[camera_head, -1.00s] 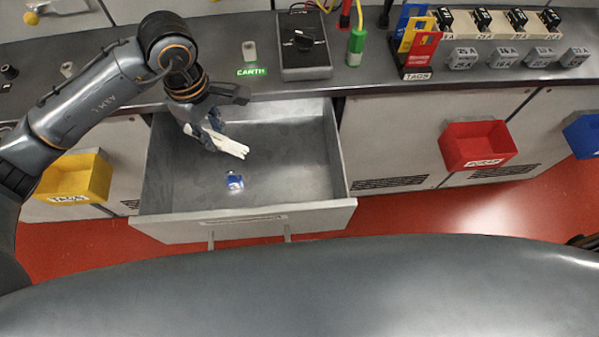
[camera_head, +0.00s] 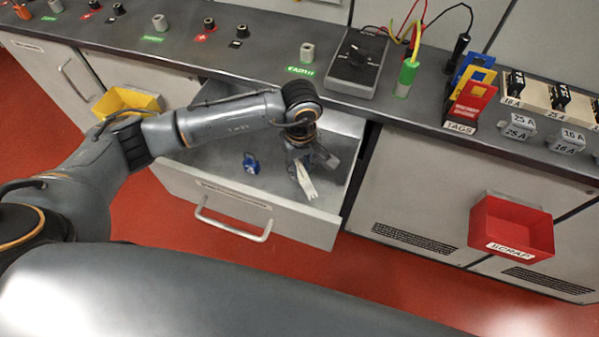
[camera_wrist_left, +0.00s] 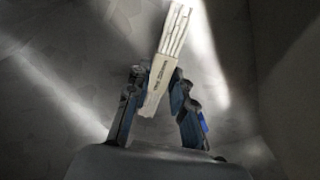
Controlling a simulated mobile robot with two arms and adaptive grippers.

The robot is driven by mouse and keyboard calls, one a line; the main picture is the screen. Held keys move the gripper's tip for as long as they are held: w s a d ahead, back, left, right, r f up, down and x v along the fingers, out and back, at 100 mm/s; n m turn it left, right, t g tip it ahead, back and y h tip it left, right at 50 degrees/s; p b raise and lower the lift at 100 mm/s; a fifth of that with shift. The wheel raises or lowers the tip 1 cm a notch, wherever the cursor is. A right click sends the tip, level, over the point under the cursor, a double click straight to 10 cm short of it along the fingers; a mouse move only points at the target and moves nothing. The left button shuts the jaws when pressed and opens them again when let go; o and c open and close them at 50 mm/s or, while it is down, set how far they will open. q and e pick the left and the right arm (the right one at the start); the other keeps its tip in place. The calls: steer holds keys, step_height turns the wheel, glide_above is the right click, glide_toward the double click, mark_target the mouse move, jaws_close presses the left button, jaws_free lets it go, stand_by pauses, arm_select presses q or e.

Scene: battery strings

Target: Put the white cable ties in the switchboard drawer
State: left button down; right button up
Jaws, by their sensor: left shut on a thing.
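The white cable ties (camera_head: 306,184) are a slim pale bundle with a printed sleeve; the bundle also shows in the left wrist view (camera_wrist_left: 170,60). My left gripper (camera_head: 303,166) is shut on the bundle, inside the outline of the open drawer (camera_head: 335,190), towards its right side. In the left wrist view the two fingers (camera_wrist_left: 161,92) hold the bundle's sleeve, with the ties pointing away over grey metal. I cannot tell whether the bundle touches the drawer floor. A small blue object (camera_head: 251,163) lies in the drawer, left of the gripper. My right gripper is not in view.
The drawer's front has a bar handle (camera_head: 232,228). A yellow bin (camera_head: 127,103) hangs at left, a red SCRAP bin (camera_head: 511,228) at right. On the bench stand a meter (camera_head: 355,63), a tag rack (camera_head: 468,95) and several grey fuse blocks (camera_head: 518,127).

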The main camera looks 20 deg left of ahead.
mark_target(300, 171)
arm_select(q)
step_height(300, 171, down, 3)
steer(key=shift+f, duration=0.2)
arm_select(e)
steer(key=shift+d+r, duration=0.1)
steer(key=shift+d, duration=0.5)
arm_select(q)
steer(key=shift+f, duration=0.2)
steer(key=c, duration=1.2)
jaws_free()
steer(key=shift+o, duration=0.2)
steer(key=shift+r, duration=0.15)
